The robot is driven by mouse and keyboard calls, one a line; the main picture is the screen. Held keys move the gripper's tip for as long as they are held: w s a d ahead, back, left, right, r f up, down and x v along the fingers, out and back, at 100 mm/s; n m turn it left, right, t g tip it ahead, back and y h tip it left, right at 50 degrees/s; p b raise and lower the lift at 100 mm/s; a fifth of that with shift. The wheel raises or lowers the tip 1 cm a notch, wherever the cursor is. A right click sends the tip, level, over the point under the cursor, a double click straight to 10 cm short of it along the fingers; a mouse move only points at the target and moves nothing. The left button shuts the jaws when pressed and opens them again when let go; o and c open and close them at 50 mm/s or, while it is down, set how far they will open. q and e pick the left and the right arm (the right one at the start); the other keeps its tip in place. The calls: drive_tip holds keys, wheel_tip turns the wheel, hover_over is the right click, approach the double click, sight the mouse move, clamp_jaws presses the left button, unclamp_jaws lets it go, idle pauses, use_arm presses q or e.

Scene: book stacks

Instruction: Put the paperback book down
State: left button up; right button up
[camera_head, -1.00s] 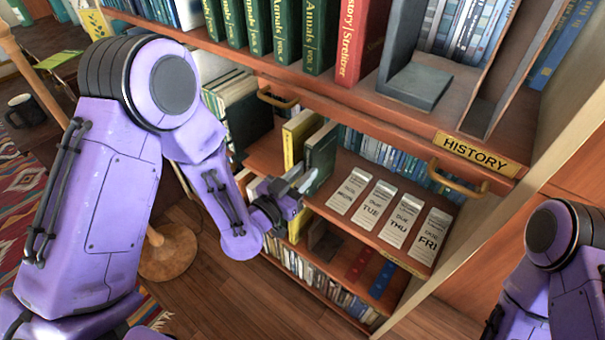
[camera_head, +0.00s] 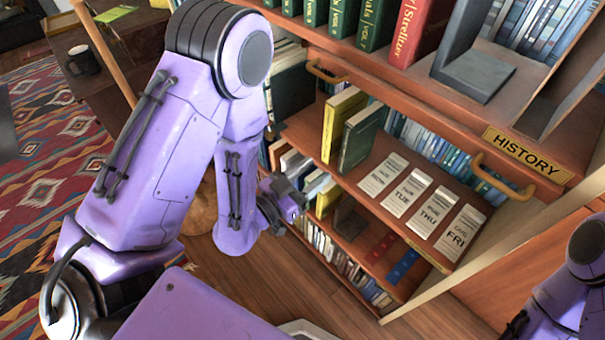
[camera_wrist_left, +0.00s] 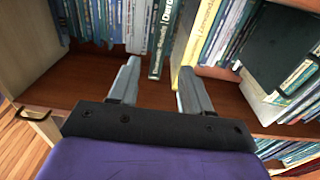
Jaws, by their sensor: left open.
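A dark green book (camera_head: 361,137) stands upright on the middle shelf, beside a yellow book (camera_head: 341,118). I cannot tell from its cover which book is the paperback. My left gripper (camera_head: 285,208) is below and to the left of these books in the head view, near the lower shelf. In the left wrist view my left gripper (camera_wrist_left: 158,72) is open, with nothing between its fingers. A green-spined book (camera_wrist_left: 164,40) and a yellow-edged book (camera_wrist_left: 190,50) stand beyond the fingertips there. My right gripper is out of view.
Date cards (camera_head: 408,192) lie on the middle shelf (camera_head: 345,178) right of the green book. A lower shelf holds several books and blue and red items. A handle (camera_head: 503,178) sticks out under the HISTORY label (camera_head: 525,155). Wooden floor (camera_head: 330,300) is clear in front.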

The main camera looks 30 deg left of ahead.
use_arm(q)
drive_tip(key=p+v, duration=0.1)
drive_tip(key=v, duration=0.2)
drive_tip(key=shift+s, duration=0.1)
drive_tip(key=s+a+f+n+g+y, duration=0.3)
drive_tip(key=s+f+g, duration=0.1)
drive_tip(key=f, duration=0.5)
drive_tip(key=s+a+f+n+g+y, duration=0.2)
drive_tip(key=s+a+f+g+y, duration=0.15)
drive_tip(key=f, duration=0.45)
drive_tip(key=s+a+f+n+g+y, duration=0.3)
drive_tip(key=s+f+n+g, duration=0.3)
drive_tip(key=s, duration=0.4)
drive_tip(key=shift+s+a+g, duration=0.3)
drive_tip(key=shift+a+g, duration=0.05)
drive_tip(key=shift+a, duration=0.55)
drive_tip(key=shift+f+y, duration=0.1)
drive_tip(key=shift+y, duration=0.15)
